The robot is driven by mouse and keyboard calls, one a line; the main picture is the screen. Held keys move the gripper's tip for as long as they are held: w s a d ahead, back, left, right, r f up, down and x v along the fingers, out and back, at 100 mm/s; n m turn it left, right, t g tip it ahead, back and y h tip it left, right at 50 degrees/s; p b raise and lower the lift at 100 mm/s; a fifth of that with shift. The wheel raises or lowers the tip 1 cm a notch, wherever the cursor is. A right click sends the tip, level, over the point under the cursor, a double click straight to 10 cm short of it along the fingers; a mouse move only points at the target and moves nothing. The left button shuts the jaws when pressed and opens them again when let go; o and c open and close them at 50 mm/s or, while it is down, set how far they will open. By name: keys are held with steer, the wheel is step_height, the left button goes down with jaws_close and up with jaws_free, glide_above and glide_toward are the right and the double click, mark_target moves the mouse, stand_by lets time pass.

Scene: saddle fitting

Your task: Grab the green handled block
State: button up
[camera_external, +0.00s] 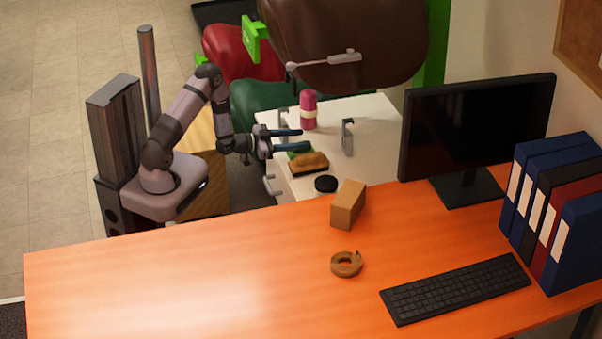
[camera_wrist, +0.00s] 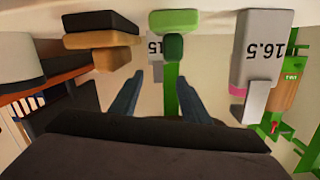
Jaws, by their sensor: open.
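The green handled block (camera_external: 296,151) is on the white table, partly hidden behind my gripper's fingers in the external view. In the wrist view the block (camera_wrist: 174,19) is light green with a darker green handle (camera_wrist: 173,47), ahead of and slightly right of the midline between the fingers. My gripper (camera_external: 303,140) is open, with its two blue fingers apart and pointing right over the table. In the wrist view the gripper (camera_wrist: 159,78) has nothing between its fingertips, and the block appears beyond them.
A brown-topped block with a dark base (camera_external: 309,163) lies close to the green one. A pink bottle (camera_external: 309,112), grey brackets (camera_external: 347,137) and a black disc (camera_external: 326,184) are also on the white table (camera_external: 375,115). The orange desk (camera_external: 200,275) is in front.

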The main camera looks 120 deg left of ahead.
steer(key=s+f, duration=0.1)
steer(key=s+d+f+n+y, duration=0.1)
steer(key=s+f, duration=0.1)
steer(key=s+d+f+n, duration=0.1)
steer(key=shift+s+f+t+b, duration=0.25)
steer(key=shift+s+t+b, duration=0.05)
steer(key=shift+s+b, duration=0.1)
steer(key=shift+x, duration=3.7)
steer(key=shift+f, duration=0.15)
steer(key=shift+c, duration=0.7)
jaws_close()
